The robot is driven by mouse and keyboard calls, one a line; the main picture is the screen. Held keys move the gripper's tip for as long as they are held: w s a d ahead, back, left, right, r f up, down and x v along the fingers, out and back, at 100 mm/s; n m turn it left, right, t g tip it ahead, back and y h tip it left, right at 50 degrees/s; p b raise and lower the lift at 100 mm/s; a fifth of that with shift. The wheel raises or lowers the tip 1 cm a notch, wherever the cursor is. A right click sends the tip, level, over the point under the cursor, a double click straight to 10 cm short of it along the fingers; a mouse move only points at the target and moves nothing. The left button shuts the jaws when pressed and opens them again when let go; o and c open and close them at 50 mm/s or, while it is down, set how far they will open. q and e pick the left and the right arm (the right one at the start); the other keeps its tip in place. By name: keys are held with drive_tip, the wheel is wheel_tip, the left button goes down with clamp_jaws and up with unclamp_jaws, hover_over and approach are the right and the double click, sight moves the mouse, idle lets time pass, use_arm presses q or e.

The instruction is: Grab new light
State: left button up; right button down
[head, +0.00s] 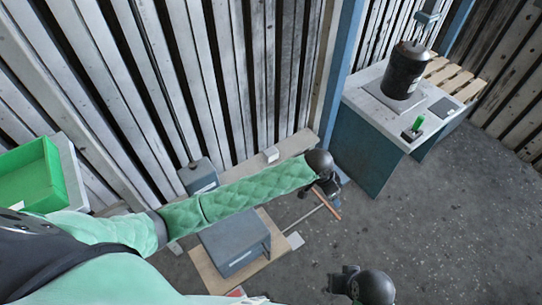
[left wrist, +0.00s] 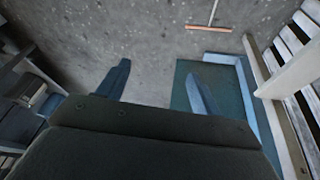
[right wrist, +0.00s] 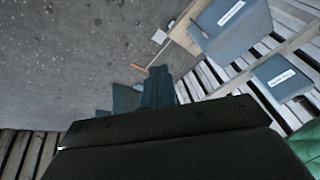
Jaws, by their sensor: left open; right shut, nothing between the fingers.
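A small bright green upright piece (head: 419,122), which may be the light, stands at a small dark block (head: 411,134) near the front edge of the grey-topped bench (head: 367,103) in the head view. My left gripper (head: 329,189) is left of that bench and apart from the green piece. In the left wrist view its two fingers (left wrist: 157,72) are spread with nothing between them. My right gripper (head: 346,280) is low in the head view, over the floor. In the right wrist view its fingers (right wrist: 142,88) are together and hold nothing. No light shows clearly in either wrist view.
A black cylinder (head: 405,68) and a dark flat pad (head: 443,107) are on the bench. A grey box (head: 234,243) sits on a wooden board below my left arm. An orange-headed tool (head: 326,203) lies on the floor. A green bin (head: 32,172) is far left. Open floor lies right.

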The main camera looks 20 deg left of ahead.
use_arm(q)
drive_tip(key=w+a+f+y, duration=0.1)
drive_tip(key=w+a+f, duration=0.15)
drive_tip(key=w, duration=0.35)
drive_tip(key=n+g+y+b, duration=0.2)
drive_tip(key=n+y, duration=0.1)
hover_over(271, 151)
drive_tip(key=f, duration=0.4)
drive_tip(key=shift+d+f, duration=0.2)
drive_tip(key=shift+w+a+f, duration=0.15)
drive_tip(key=shift+a, duration=0.05)
wheel_tip(271, 151, down, 3)
drive_tip(key=shift+r+b, duration=0.2)
drive_tip(key=shift+b, duration=0.95)
wheel_tip(271, 151, down, 5)
drive_tip(key=b, duration=0.5)
drive_tip(key=shift+a+r, duration=0.1)
drive_tip(key=shift+r, duration=0.05)
use_arm(e)
drive_tip(key=a+f+t, duration=0.2)
drive_tip(key=f, duration=1.4)
drive_tip(key=w+a+f+t+y, duration=0.1)
drive_tip(key=a+f+t, duration=0.1)
drive_tip(key=f, duration=1.4)
drive_tip(key=shift+w+a+f, duration=0.2)
drive_tip(key=shift+a, duration=0.55)
use_arm(q)
drive_tip(key=shift+s, duration=0.2)
